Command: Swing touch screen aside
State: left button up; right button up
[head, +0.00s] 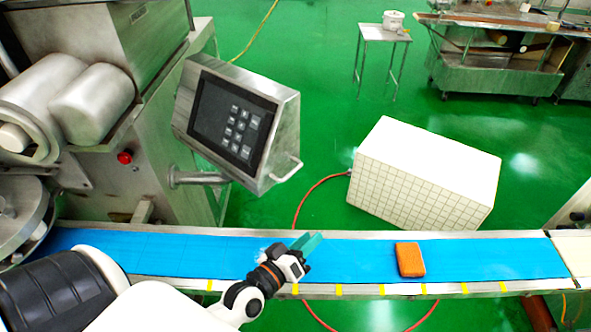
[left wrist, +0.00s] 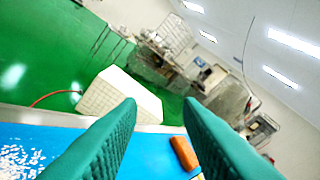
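The touch screen (head: 234,117) is a dark panel with several light buttons in a tilted metal housing. It hangs on a metal arm (head: 198,178) from the machine at the left. A bent handle (head: 287,170) sticks out at the housing's lower right. My left gripper (head: 309,243) is over the blue conveyor, below and a little right of the handle and apart from it. In the left wrist view its two green fingers (left wrist: 160,125) stand wide apart with nothing between them. The touch screen does not show in the left wrist view. My right gripper is not in view.
The blue conveyor belt (head: 350,262) runs across the front and carries an orange block (head: 410,259), also in the left wrist view (left wrist: 184,153). A white tiled box (head: 425,178) stands behind it. A small table (head: 384,34) is farther back.

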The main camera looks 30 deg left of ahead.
aim_at(292, 171)
pick_arm(q)
jog(key=a+r+n+t+y, duration=0.3)
jog(key=a+r+n+y, duration=0.1)
jog(key=a+n+y, duration=0.4)
jog(key=shift+h, duration=0.4)
jog(key=p+x, duration=0.1)
jog(key=x, duration=0.3)
jog(key=p+x, duration=0.1)
jog(key=x, duration=0.3)
jog(key=p+x, duration=0.1)
jog(key=x, duration=0.3)
jog(key=shift+a, duration=0.35)
grip_shut()
